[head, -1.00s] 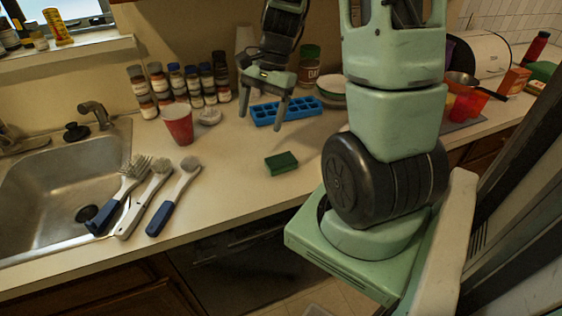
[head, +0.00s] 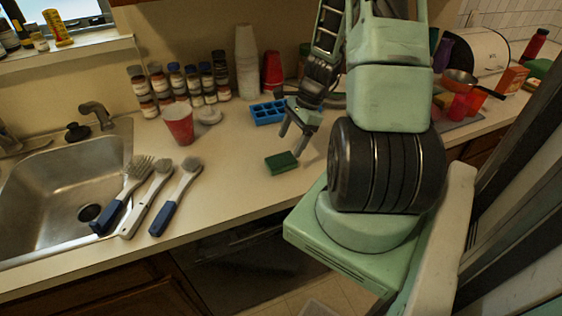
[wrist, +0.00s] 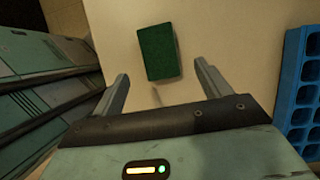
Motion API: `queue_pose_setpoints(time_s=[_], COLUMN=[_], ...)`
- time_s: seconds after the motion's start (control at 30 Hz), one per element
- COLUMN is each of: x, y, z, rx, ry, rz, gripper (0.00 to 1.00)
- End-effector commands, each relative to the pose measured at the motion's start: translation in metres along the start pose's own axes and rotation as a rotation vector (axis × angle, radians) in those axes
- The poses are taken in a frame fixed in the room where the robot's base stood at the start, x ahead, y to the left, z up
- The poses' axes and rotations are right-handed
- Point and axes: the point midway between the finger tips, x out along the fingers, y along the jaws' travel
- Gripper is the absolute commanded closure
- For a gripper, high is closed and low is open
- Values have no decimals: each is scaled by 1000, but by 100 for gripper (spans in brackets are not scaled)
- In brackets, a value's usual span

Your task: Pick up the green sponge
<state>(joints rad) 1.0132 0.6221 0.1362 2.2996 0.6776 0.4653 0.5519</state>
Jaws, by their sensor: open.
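The green sponge (head: 281,162) lies flat on the counter near its front edge, right of the brushes. In the wrist view the sponge (wrist: 158,52) sits ahead of the fingertips, roughly centred between their lines. My gripper (head: 292,141) is open and empty, above the counter just right of and behind the sponge. In the wrist view my gripper (wrist: 162,75) has its two fingers spread apart, and neither touches the sponge.
A blue ice tray (head: 268,113) lies behind the gripper. Three brushes (head: 145,200) lie beside the sink (head: 60,185). A red cup (head: 179,124), spice jars (head: 180,85) and stacked white cups (head: 246,62) stand farther back. The counter around the sponge is clear.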

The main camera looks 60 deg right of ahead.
Motion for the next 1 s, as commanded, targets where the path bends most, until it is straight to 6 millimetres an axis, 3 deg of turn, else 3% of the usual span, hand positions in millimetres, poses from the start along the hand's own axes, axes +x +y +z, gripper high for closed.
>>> queue_pose_setpoints(time_s=[0.27, 0.63, 0.97, 1.0], x=[17, 59, 64, 64], y=[1, 1, 0, 0], z=[1, 3, 3, 3], rx=[0, 0, -2, -2], ry=[-1, -2, 1, 0], rz=[2, 2, 0, 0], gripper=[24, 24, 24, 32])
